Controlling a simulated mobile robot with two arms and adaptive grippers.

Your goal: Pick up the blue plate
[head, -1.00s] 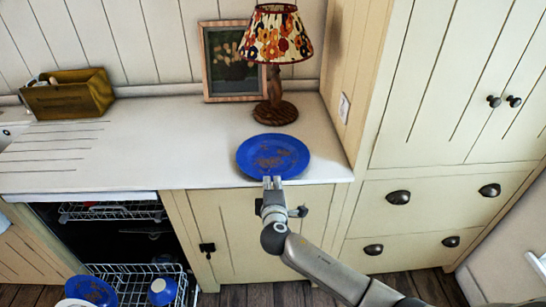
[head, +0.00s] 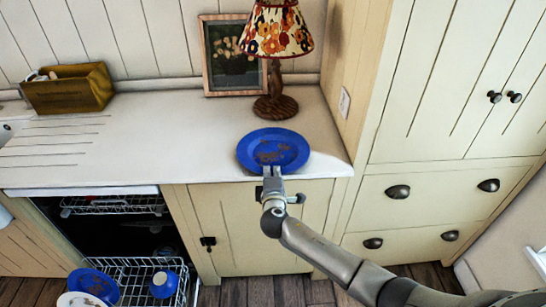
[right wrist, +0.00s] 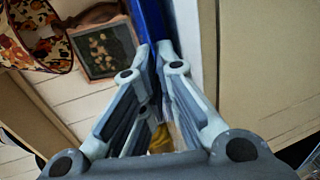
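The blue plate (head: 273,145), with brown stains on its face, lies at the front edge of the white counter. My right gripper (head: 272,171) is at its near rim in the head view. In the right wrist view the plate (right wrist: 148,20) shows nearly edge-on as a blue band, and the fingers (right wrist: 156,48) close in on its rim from both sides. The right gripper looks shut on that rim. No clear gap shows under the plate. My left gripper is in neither view.
A lamp (head: 275,75) and a framed picture (head: 230,55) stand behind the plate. A wooden box (head: 68,88) is at the back left of the counter (head: 150,145). Below, an open dishwasher rack (head: 140,270) holds dishes, including another blue plate (head: 93,284). Tall cupboards (head: 450,90) bound the right.

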